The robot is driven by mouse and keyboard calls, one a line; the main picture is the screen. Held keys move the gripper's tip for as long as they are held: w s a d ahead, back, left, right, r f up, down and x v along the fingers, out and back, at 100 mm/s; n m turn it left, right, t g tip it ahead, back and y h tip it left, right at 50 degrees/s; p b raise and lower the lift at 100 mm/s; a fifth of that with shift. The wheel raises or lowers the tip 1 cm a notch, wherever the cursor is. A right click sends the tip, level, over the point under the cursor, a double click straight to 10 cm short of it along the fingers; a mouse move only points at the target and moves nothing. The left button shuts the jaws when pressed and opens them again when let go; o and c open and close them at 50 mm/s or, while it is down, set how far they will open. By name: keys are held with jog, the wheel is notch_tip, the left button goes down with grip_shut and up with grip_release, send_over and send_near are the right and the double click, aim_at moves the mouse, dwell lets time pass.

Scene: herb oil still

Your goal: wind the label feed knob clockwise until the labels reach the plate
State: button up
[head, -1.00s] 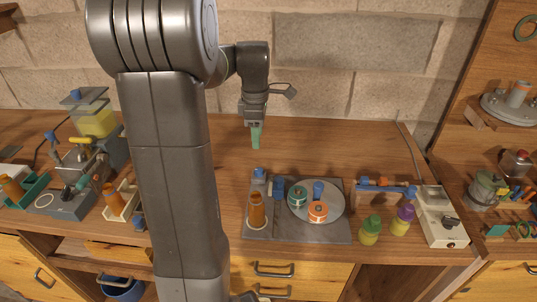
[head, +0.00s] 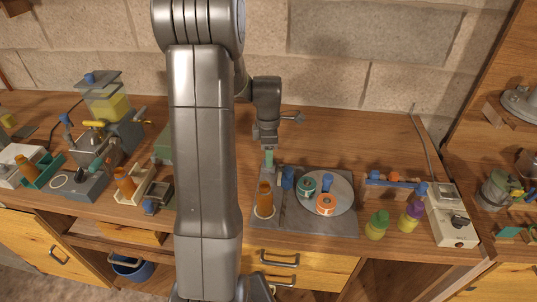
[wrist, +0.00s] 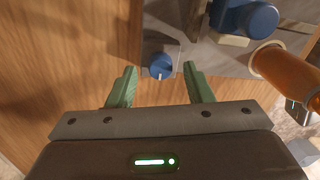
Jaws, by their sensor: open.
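My gripper (head: 269,158) is open, its two green fingers pointing down near the back left corner of a grey base plate (head: 300,225). In the wrist view a small blue knob (wrist: 161,66) with a pale pointer mark sits on a grey block, between and just beyond the open fingertips, not gripped. A larger blue knob (wrist: 262,18) is farther right, beside an orange-brown bottle (wrist: 288,68); the bottle also stands on the base plate in the head view (head: 265,198). Which knob feeds the labels is not marked, and I cannot make out the labels.
A round disc (head: 340,190) on the base plate carries a teal reel (head: 306,186) and an orange reel (head: 325,204). Green (head: 377,224) and purple-capped (head: 412,215) bottles and a pale box with a dial (head: 453,220) stand to the right. The bench behind the base plate is clear.

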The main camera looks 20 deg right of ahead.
jog(key=shift+f, duration=0.55)
jog(key=c, duration=1)
